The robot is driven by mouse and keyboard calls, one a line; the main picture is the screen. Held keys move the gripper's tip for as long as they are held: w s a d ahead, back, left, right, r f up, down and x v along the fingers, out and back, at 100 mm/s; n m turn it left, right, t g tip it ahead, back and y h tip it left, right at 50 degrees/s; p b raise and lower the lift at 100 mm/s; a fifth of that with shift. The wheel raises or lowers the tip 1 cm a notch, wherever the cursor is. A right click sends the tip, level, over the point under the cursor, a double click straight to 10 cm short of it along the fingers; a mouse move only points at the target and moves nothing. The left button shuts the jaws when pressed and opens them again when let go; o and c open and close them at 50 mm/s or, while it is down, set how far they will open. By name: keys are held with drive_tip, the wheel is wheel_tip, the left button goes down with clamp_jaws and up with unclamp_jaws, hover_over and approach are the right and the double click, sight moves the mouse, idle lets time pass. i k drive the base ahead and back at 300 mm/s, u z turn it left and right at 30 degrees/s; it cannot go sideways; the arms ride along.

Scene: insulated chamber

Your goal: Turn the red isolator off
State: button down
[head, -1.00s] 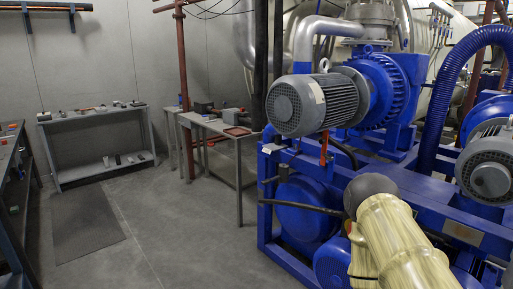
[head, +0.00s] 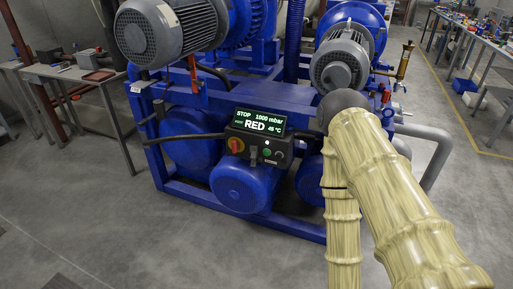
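The knob's on or off position is too small to tell. The box's display (head: 258,122) reads "STOP", "1000 mbar", "RED" and "45 °C". A small green button (head: 267,152) and a dark knob (head: 280,155) are to the right of the isolator. My arm, in a pale yellow sleeve, hangs to the right of the box.
Grey benches (head: 68,75) stand at left, another bench (head: 480,38) at right. The floor in front is clear.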

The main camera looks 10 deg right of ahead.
sight(236, 145)
drive_tip(key=u, duration=1.6)
drive_tip(key=i, duration=0.75)
drive_tip(key=z, duration=0.85)
